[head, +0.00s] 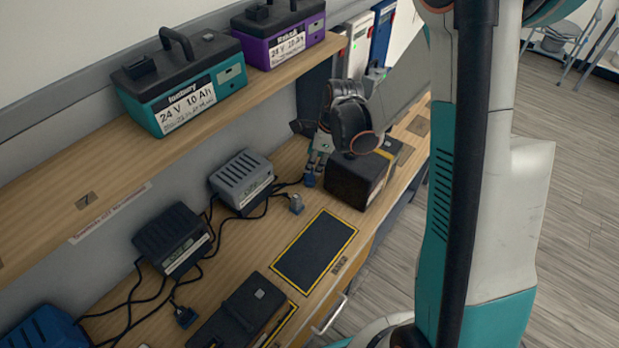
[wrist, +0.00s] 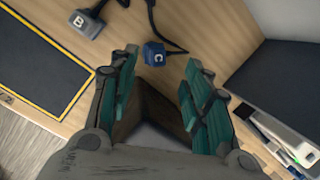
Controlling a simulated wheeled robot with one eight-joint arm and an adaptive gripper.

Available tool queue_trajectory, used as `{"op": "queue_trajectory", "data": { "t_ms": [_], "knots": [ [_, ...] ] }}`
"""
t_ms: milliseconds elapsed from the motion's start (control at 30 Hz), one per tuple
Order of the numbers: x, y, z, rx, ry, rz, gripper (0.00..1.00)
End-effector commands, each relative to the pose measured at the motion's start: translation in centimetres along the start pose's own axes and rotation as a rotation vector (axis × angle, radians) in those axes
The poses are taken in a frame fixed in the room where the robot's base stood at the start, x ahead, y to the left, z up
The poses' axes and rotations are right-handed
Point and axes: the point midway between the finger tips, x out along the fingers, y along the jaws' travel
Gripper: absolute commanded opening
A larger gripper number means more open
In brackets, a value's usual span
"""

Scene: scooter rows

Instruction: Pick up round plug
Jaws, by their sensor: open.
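A blue plug marked C (wrist: 153,54) lies on the wooden bench with a black cable running up from it. In the wrist view it sits just beyond the tips of my gripper (wrist: 162,66), near the middle of the gap. My gripper is open with nothing between its teal fingers. In the head view my gripper (head: 318,165) points down over the blue plug (head: 310,181). A grey plug marked B (wrist: 86,22) lies to the left in the wrist view, and it also shows in the head view (head: 296,204). I cannot tell which plug face is round.
A dark battery box (head: 355,181) stands close right of my gripper. A yellow-edged black mat (head: 315,250) lies in front. Grey charger (head: 241,178) and black charger (head: 172,238) stand along the wall. The shelf (head: 95,195) above holds teal and purple batteries.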

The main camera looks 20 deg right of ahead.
Motion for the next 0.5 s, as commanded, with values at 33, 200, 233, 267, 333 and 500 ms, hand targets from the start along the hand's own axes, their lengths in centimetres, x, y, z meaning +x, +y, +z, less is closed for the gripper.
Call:
{"op": "queue_trajectory", "data": {
  "t_ms": [33,200,233,267,333,500],
  "knots": [
    [0.2,0.0,0.0,0.000,0.000,0.000,0.44],
    [1.9,0.2,0.0,-0.001,0.000,0.000,0.44],
    [2.3,0.3,0.0,-0.002,0.000,0.000,0.44],
    [2.8,0.3,0.0,-0.002,0.000,0.000,0.44],
    [3.9,0.4,0.0,-0.002,0.000,0.000,0.44],
    [5.3,0.4,0.1,-0.001,0.000,0.000,0.44]
  ]
}}
